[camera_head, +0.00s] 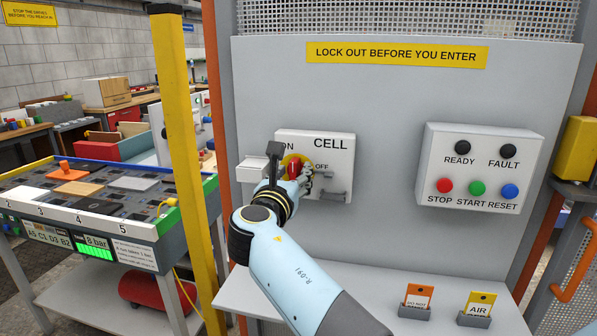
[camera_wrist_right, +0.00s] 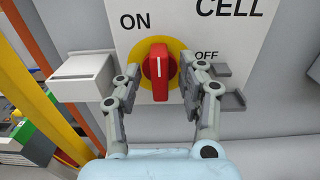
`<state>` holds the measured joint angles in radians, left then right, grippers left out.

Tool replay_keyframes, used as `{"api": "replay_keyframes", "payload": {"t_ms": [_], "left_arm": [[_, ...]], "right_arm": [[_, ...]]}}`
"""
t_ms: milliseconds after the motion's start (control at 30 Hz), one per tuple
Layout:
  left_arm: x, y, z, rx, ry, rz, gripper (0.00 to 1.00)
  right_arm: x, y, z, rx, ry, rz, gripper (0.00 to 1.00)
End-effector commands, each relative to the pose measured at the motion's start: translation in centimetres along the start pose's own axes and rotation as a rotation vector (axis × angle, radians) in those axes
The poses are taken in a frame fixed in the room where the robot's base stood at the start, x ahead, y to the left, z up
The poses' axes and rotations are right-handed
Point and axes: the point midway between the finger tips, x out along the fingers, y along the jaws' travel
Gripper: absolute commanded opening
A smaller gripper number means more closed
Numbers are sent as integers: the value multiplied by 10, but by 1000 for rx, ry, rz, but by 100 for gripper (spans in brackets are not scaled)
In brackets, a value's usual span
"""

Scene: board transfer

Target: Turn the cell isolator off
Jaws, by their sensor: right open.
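The cell isolator (camera_head: 335,152) is a grey box marked CELL, ON and OFF on the upright panel. Its red handle (camera_wrist_right: 159,73) sits on a yellow disc (camera_wrist_right: 152,47); in the right wrist view the handle stands nearly upright, its top between the ON and OFF words. My right gripper (camera_wrist_right: 160,82) is open, with one finger on each side of the handle. A gap shows on the right side; on the left the finger is close, and I cannot tell if it touches. In the head view my right gripper (camera_head: 294,178) hides part of the handle. My left gripper is not in view.
A button box (camera_head: 478,186) with READY and FAULT lamps is at right. A shelf (camera_head: 385,310) below holds an orange tag (camera_head: 417,296) and a yellow AIR tag (camera_head: 479,303). A yellow post (camera_head: 179,130) and a parts table (camera_head: 100,227) stand at left.

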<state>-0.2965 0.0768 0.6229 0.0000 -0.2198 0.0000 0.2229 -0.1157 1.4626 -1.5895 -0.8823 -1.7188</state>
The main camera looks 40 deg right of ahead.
Motion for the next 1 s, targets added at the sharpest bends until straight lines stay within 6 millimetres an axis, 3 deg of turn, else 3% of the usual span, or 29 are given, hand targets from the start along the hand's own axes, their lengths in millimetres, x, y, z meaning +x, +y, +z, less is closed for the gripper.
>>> {"api": "replay_keyframes", "payload": {"t_ms": [267,600,1000], "left_arm": [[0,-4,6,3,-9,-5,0],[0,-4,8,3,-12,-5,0],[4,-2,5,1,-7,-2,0]], "right_arm": [[-1,0,0,0,0,0,40],[0,0,0,-1,0,0,0],[0,0,-1,42,0,0,0]]}}
